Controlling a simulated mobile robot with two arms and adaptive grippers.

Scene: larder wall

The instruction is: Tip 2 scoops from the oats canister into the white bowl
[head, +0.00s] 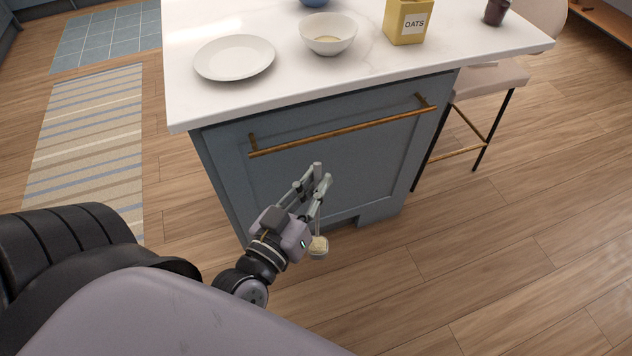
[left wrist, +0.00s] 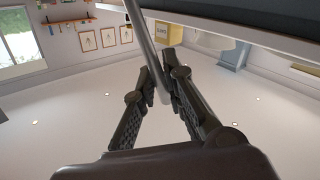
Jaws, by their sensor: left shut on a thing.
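My left gripper (head: 322,178) is shut on the thin handle of a scoop (head: 319,247). It is in front of the blue-grey cabinet, below the worktop. The scoop's bowl hangs below the fingers and holds pale oats. In the left wrist view the grey handle (left wrist: 145,40) runs between the fingers. The white bowl (head: 317,46) stands on the worktop with a small tan patch inside at the bottom. The yellow oats canister (head: 405,37), labelled OATS, stands to the right of the bowl. Its contents cannot be made out. My right gripper is not in view.
A white plate (head: 234,57) lies left of the bowl on the white worktop (head: 190,105). A blue item (head: 314,2) is cut off at the top. A dark cup (head: 495,12) stands at the right. The cabinet's brass handle (head: 340,129) juts out below the worktop edge.

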